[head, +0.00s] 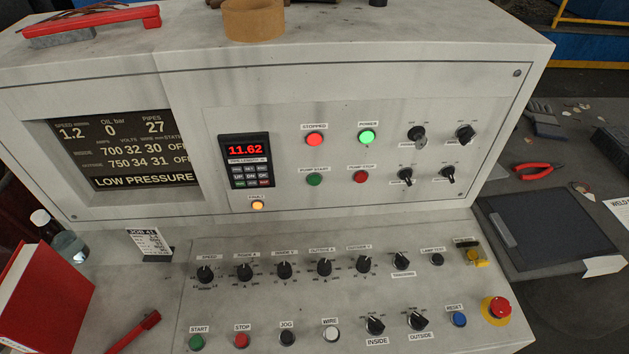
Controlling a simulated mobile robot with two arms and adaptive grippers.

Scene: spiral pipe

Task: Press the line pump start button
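The green button labelled PUMP START (314,179) is on the upright face of the grey control console. The red PUMP STOP button (360,177) is just to its right. Above them, the red STOPPED lamp (314,139) and the green POWER lamp (367,137) look lit. An orange FAULT lamp (257,205) glows below the keypad display (245,160), which reads 11.62. The screen (125,150) shows OIL bar 0 and LOW PRESSURE. Neither of my grippers is in the head view.
The sloping lower panel (460,325) has several knobs, a green START button (196,342) and a red emergency stop (497,308). A red binder (40,295), a bottle (65,240) and a job card (149,244) stand at left. The space before PUMP START is clear.

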